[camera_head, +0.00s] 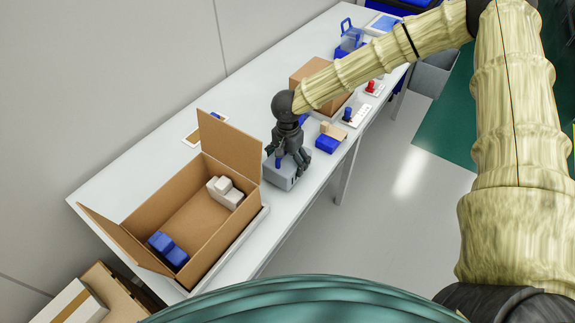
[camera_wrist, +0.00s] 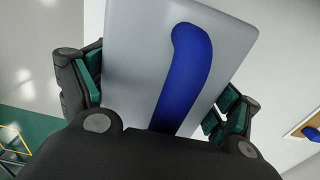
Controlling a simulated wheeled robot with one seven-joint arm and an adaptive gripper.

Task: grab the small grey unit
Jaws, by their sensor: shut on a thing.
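The small grey unit (camera_head: 282,179) is a grey box with a blue handle on top. It is on the white table just right of the large open cardboard box in the head view. My gripper (camera_head: 287,161) is over it, pointing down, with its fingers around it. In the wrist view the grey unit (camera_wrist: 136,52) fills the middle, with the blue handle (camera_wrist: 182,75) along its face. My gripper's fingers (camera_wrist: 160,95) are shut on its two sides. I cannot tell whether the unit is resting on the table or slightly raised.
The open cardboard box (camera_head: 137,226) holds blue and white blocks. A blue block with a tan top (camera_head: 328,143) lies close to the right, then a white block with a blue knob (camera_head: 357,115). A second carton (camera_head: 309,74) stands behind. The table's front edge is close.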

